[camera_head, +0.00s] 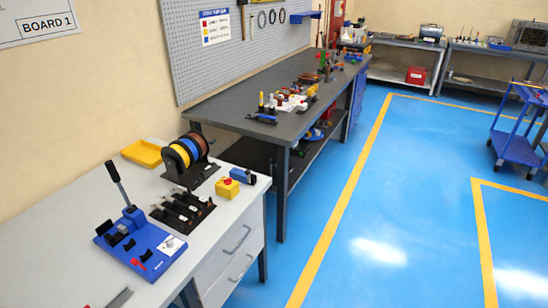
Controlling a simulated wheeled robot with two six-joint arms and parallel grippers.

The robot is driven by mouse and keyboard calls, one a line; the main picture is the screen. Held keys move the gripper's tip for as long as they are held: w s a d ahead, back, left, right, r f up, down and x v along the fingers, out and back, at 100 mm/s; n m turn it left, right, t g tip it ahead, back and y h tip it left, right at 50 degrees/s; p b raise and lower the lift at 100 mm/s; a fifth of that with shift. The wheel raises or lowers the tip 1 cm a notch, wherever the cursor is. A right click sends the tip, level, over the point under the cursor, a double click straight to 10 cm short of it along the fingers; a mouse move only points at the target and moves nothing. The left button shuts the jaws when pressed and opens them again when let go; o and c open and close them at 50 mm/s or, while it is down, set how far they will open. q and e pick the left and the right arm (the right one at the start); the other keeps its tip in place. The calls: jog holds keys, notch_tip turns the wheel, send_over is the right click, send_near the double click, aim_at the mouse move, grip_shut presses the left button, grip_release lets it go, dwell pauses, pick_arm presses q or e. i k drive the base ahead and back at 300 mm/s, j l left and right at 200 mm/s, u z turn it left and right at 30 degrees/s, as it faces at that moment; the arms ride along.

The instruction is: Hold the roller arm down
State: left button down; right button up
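A blue bender-like device (140,246) sits on the light grey bench at the lower left. A lever arm with a dark grip (117,182) rises from its back, leaning up and to the left; I take it to be the roller arm. Small black blocks (118,232) and a red part (138,264) are on the blue base. A white plate (172,245) is at its right corner. Whether a busbar is in the device is too small to tell. Neither of my grippers is in view, and nothing touches the lever.
Beside the device are a black rack (182,210), cable spools (186,153), a yellow tray (142,153) and a yellow box with a red button (227,188). A grey strip (119,299) lies at the bench's near edge.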

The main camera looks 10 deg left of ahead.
aim_at(248, 172)
jog(key=i+l, duration=1.05)
jog(key=i, duration=0.1)
